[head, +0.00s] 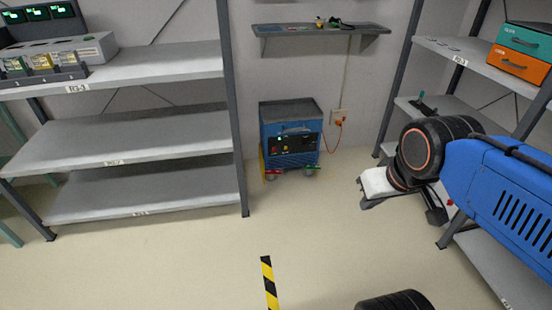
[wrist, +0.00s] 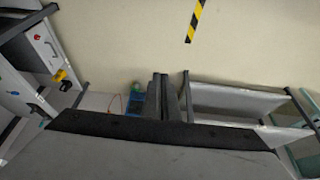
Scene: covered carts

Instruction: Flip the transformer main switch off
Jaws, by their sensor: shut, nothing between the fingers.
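The transformer appears to be the blue cabinet (head: 278,133) on casters against the back wall in the head view. In the wrist view, a small part of the blue cabinet (wrist: 134,104) shows just left of the fingers. My gripper (wrist: 160,78) is shut and empty, its dark fingers together. It is well apart from the cabinet; in the head view my arm reaches in from the right.
A grey shelf rack (head: 150,135) stands left of the cabinet, and another rack (head: 455,55) stands at right near my arm. A wall shelf (head: 320,30) hangs above the cabinet. An orange cable (head: 342,124) runs to a wall socket. The floor (head: 200,255) in front is clear, with striped tape (head: 268,280).

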